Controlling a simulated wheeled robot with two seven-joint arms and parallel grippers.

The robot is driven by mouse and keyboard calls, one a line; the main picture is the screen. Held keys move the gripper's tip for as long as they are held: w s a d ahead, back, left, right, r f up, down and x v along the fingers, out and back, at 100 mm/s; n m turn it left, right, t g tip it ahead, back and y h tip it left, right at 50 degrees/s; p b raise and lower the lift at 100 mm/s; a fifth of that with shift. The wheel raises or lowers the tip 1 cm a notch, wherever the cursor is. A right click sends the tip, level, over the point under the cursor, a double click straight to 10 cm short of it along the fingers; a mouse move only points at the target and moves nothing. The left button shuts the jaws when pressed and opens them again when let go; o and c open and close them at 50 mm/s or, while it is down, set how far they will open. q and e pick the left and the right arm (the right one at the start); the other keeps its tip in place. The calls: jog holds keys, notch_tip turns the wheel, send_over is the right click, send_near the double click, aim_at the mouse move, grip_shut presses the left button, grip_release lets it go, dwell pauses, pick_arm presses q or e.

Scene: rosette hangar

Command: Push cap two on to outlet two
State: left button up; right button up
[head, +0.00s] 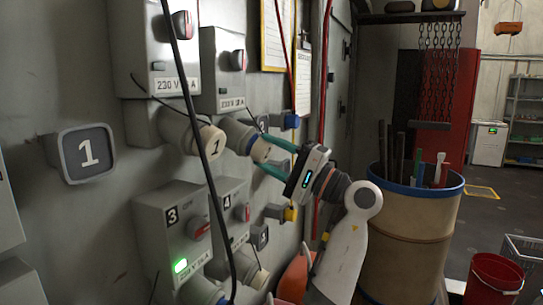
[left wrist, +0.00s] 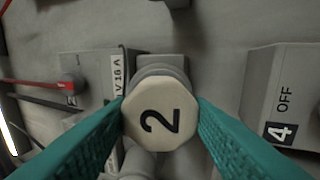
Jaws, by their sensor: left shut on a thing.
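Cap two (left wrist: 160,118), a cream eight-sided cap marked 2, sits between the teal fingers of my left gripper (left wrist: 160,125). In the head view my left gripper (head: 270,158) is shut on cap two (head: 261,150) at the mouth of outlet two (head: 238,136), a grey round socket below the second switch box. In the left wrist view the grey outlet (left wrist: 160,70) shows right behind the cap, roughly in line with it. I cannot tell how far the cap is on. My right gripper is not in view.
Outlet one's cap (head: 213,140), marked 1, is to the left. Switch box three (head: 178,235), with a green light, and box four (head: 232,210) are below. A black cable (head: 190,110) hangs in front. A blue-rimmed drum (head: 415,235) and red bucket (head: 493,283) stand right.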

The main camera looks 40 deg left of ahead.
pick_arm(q)
jog(key=shift+s+a+r, duration=0.15)
jog(key=shift+a+r, duration=0.05)
jog(key=shift+a, duration=0.35)
jog(key=o, duration=1.4)
jog(key=shift+c, duration=0.2)
jog(key=b+v, duration=0.4)
jog(key=v, duration=0.8)
